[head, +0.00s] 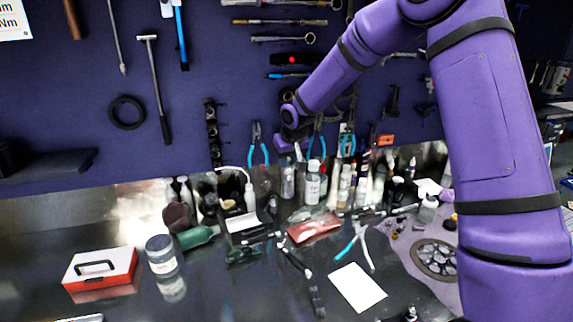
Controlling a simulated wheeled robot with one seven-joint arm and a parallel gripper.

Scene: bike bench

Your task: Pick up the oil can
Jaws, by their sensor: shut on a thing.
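My gripper (297,154) is small and far off, at the end of my purple arm near the back of the bench. It is shut on a slim grey metallic can (288,183), which looks like the oil can and stands upright just below it. The fingers and the can's top are too small to make out clearly. I cannot tell whether the can touches the bench.
Bottles, including a white-labelled one (312,184), crowd close on the right. A white bottle (249,194) stands left. A red-and-white box (101,268) and a jar (161,257) stand at left.

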